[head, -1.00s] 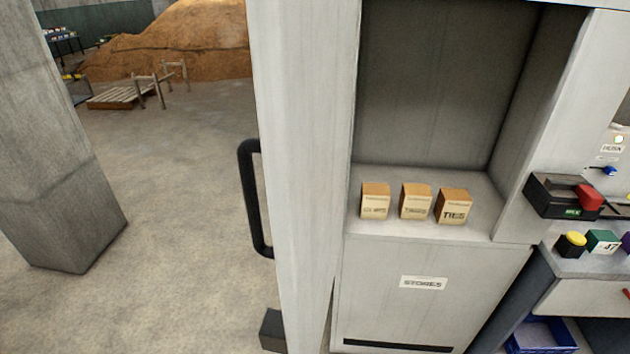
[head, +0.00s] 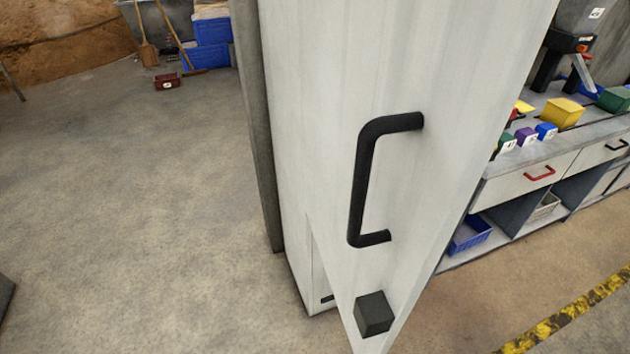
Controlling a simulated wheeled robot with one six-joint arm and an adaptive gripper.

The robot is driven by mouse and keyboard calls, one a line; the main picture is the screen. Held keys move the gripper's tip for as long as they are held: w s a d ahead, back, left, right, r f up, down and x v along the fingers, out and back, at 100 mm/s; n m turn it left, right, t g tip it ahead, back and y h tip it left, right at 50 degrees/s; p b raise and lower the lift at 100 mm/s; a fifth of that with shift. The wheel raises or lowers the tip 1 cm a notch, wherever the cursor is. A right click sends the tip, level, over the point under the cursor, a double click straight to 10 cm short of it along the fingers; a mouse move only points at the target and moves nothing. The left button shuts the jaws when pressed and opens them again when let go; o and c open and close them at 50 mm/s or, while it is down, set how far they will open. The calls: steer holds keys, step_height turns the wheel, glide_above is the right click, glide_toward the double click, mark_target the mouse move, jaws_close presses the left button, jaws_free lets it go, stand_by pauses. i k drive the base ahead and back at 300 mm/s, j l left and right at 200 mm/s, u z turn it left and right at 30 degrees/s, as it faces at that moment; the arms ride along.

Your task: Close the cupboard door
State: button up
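The cupboard door (head: 310,100) is a tall pale grey panel in the middle of the head view. It stands open, swung out towards me, and I see its outer face. A black bar handle (head: 358,190) is on that face, with a dark square block (head: 373,314) below it near the lower edge. Part of the cupboard's lower body (head: 300,264) shows beneath and left of the door. The door hides the cupboard's inside. My gripper is not in view, and nothing is seen touching the door or handle.
A workbench (head: 525,182) with drawers and coloured boxes stands behind the door at the right. Bare floor (head: 130,200) lies open at the left.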

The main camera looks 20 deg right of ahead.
mark_target(407, 104)
steer(key=k+j+u, duration=0.1)
steer(key=j+u, duration=0.35)
steer(key=j, duration=1.1)
